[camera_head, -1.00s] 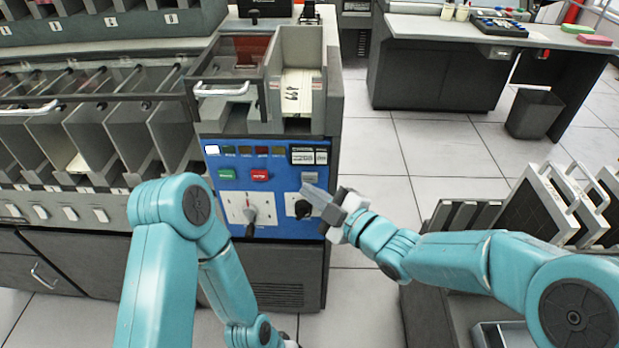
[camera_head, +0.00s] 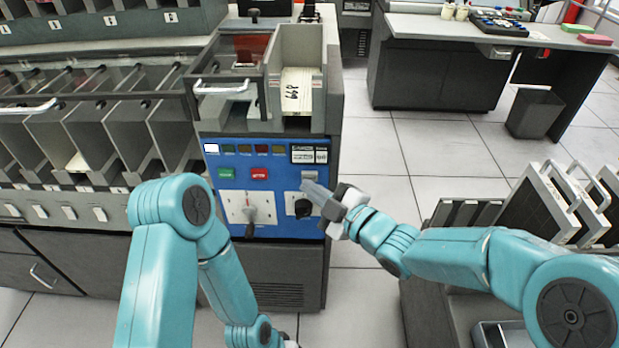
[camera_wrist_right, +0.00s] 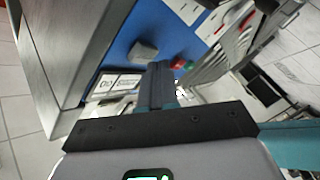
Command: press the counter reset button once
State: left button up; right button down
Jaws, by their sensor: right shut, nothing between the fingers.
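The counter reset button is a small grey block (camera_head: 309,176) on the blue control panel (camera_head: 275,218), just under the black-and-white counter display (camera_head: 309,154). My right gripper (camera_head: 309,187) is shut and empty, its tips just below the button in the head view. In the right wrist view the grey button (camera_wrist_right: 144,51) shows just beyond and left of the shut fingertips (camera_wrist_right: 160,68). I cannot tell whether they touch it. The left arm folds down in front of the machine; its gripper is out of the frame.
A green button (camera_head: 226,174) and a red button (camera_head: 259,174) sit left on the panel. A lever (camera_head: 250,215) and a black knob (camera_head: 302,206) are below them. Open floor lies behind the right arm.

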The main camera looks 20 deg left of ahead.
jog(key=shift+w+a, duration=0.15)
jog(key=shift+w, duration=0.4)
dwell(0.6)
dwell(0.4)
jog(key=shift+s+d+b, duration=0.25)
jog(key=shift+s+b, duration=0.45)
jog(key=shift+s, duration=0.15)
jog(key=s+b, duration=0.1)
jog(key=s, duration=0.1)
jog(key=s+d+b, duration=0.1)
jog(key=s+b, duration=0.1)
jog(key=shift+s+d, duration=0.2)
jog(key=shift+s, duration=0.2)
